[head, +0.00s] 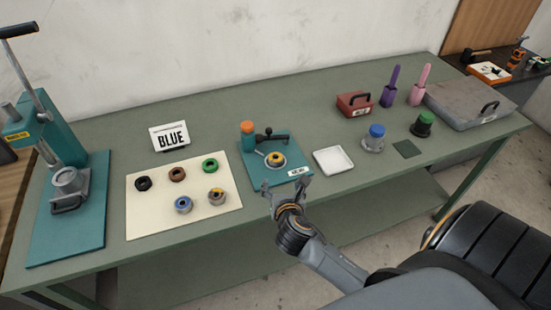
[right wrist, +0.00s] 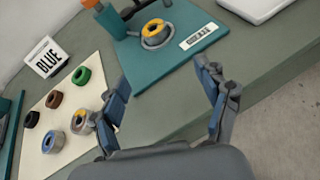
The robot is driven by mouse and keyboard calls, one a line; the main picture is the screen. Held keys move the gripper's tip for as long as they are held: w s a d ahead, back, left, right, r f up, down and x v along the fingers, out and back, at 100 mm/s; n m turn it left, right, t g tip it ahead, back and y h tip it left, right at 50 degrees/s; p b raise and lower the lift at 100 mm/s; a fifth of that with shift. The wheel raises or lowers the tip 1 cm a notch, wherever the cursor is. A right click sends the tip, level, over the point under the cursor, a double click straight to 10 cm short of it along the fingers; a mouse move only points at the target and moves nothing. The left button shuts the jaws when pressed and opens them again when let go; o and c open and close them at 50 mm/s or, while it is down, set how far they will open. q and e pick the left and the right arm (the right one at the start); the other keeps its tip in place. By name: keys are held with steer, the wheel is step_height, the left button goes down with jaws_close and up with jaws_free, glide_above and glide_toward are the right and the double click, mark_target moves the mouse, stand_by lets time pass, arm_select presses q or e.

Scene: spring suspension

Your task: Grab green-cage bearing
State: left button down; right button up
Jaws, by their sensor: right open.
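No metal bearing with a clearly green cage shows. The only green ring (head: 210,165) lies on the cream mat (head: 145,225), at its back right; it also shows in the right wrist view (right wrist: 81,76). I cannot tell whether it is a bearing. My left gripper is out of view.
The teal fixture (head: 255,174) holds a yellow-ringed metal part (head: 275,159). Black (head: 143,184) and brown (head: 177,174) rings share the mat. A BLUE sign (head: 170,136) stands behind. A press (head: 62,150) is left; a white tray (head: 333,161) is right.

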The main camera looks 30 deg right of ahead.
steer(key=shift+w+d+r+n+t, duration=0.1)
steer(key=shift+w+r+n+t, duration=0.25)
steer(key=shift+n, duration=0.35)
steer(key=shift+w+d+r, duration=0.1)
steer(key=shift+w, duration=0.25)
glide_toward(276, 158)
steer(key=w, duration=0.1)
steer(key=w+f, duration=0.1)
steer(key=w+d, duration=0.1)
steer(key=shift+f+n+p, duration=0.2)
steer(key=shift+n+p, duration=0.1)
steer(key=shift+p, duration=0.05)
steer(key=shift+w+d+f, duration=0.15)
steer(key=shift+w+d, duration=0.25)
steer(key=shift+w, duration=0.2)
steer(key=x, duration=0.4)
steer(key=shift+p, duration=0.35)
